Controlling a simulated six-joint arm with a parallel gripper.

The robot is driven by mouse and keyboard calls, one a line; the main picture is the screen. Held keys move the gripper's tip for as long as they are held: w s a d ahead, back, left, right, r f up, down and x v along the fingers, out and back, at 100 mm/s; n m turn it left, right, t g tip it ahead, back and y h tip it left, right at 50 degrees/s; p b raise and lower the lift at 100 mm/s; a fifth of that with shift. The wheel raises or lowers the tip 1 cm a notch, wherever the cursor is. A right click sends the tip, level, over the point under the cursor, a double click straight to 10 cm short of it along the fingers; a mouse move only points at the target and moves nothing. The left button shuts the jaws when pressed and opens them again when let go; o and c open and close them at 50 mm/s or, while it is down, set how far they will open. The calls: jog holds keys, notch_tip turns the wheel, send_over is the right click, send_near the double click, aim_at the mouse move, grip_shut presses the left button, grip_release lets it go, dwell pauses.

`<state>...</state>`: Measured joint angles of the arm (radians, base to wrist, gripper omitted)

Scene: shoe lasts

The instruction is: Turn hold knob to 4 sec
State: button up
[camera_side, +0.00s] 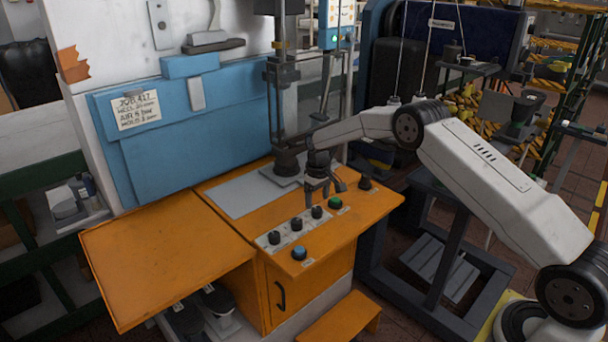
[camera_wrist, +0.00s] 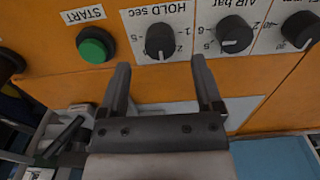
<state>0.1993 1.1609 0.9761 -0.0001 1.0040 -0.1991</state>
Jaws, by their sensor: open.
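The hold knob (camera_wrist: 160,40) is a black round knob on a white panel printed "HOLD sec", which appears upside down in the wrist view. Its printed 1 and 2 show at its right side; I cannot clearly read its setting, and no 4 is legible. In the side view the hold knob (camera_side: 317,211) is beside the green button, just below my gripper. My gripper (camera_wrist: 160,65) is open and empty, with its two fingers spread to either side of the knob's line and their tips short of it. It also shows in the side view (camera_side: 317,189).
The green START button (camera_wrist: 96,45) is beside the hold knob. The AIR bar knob (camera_wrist: 235,34) is on its other side, followed by a third knob (camera_wrist: 300,28). A blue button (camera_side: 299,252) sits at the front of the orange bench (camera_side: 160,260). A post stands behind the panel.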

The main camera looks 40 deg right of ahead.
aim_at(317, 208)
jog(key=shift+f, duration=2.25)
grip_shut()
jog(key=shift+m, duration=0.4)
jog(key=m, duration=0.8)
jog(key=shift+r, duration=0.1)
